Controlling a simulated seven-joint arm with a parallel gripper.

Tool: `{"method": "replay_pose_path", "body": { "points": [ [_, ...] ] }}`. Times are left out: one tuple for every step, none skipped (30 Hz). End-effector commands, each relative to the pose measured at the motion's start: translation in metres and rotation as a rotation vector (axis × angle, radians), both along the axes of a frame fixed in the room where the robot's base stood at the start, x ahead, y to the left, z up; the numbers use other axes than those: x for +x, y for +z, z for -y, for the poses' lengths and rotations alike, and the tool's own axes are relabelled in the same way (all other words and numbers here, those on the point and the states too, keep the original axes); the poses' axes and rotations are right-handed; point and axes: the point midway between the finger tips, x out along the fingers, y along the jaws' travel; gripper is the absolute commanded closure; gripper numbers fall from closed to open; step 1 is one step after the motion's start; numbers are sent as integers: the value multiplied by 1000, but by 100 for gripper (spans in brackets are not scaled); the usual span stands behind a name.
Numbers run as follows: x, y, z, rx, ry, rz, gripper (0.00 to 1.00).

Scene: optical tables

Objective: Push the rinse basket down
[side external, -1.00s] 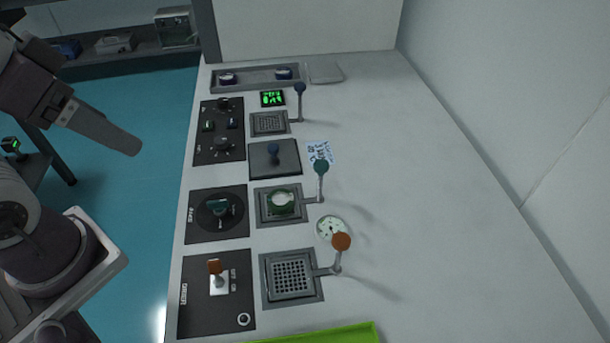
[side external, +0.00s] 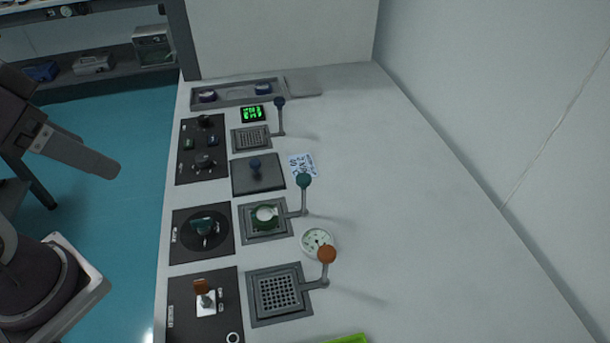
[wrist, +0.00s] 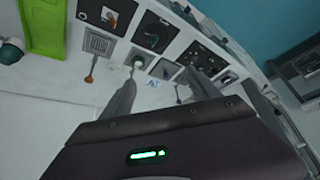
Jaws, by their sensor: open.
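Three small square baskets with lever handles stand in a row on the white table. The front one (side external: 277,292) is a perforated grid with an orange-knobbed lever (side external: 326,256). The middle one (side external: 245,225) holds a green-rimmed round piece (side external: 265,216) and has a teal-knobbed lever (side external: 304,182). The far one (side external: 251,139) has a dark-blue-knobbed lever (side external: 280,103). I cannot read which is the rinse basket. My gripper (wrist: 160,75) is open and empty in the wrist view, its two fingers apart above the table. In the side view part of it shows left of the table, touching nothing.
Black control panels (side external: 176,247) line the table's left edge. A green tray (wrist: 45,28) is at the front. The table's right side is clear.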

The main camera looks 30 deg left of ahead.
Motion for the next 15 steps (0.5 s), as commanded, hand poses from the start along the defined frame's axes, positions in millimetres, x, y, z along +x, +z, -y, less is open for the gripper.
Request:
{"method": "replay_pose_path", "body": {
  "points": [
    [0, 0, 0, 0, 0, 0, 29],
    [0, 0, 0, 0, 0, 0, 29],
    [0, 0, 0, 0, 0, 0, 29],
    [0, 0, 0, 0, 0, 0, 29],
    [0, 0, 0, 0, 0, 0, 29],
    [0, 0, 0, 0, 0, 0, 29],
    [0, 0, 0, 0, 0, 0, 31],
    [0, 0, 0, 0, 0, 0, 37],
    [2, 2, 0, 0, -2, -3, 45],
    [5, 4, 1, 0, -7, -9, 51],
    [9, 7, 2, 0, -13, -19, 57],
    [17, 12, 4, 1, -25, -38, 65],
    [25, 17, 6, 1, -37, -54, 71],
    [35, 23, 9, 3, -52, -76, 76],
    [52, 29, 13, 5, -72, -106, 84]
  ]
}}
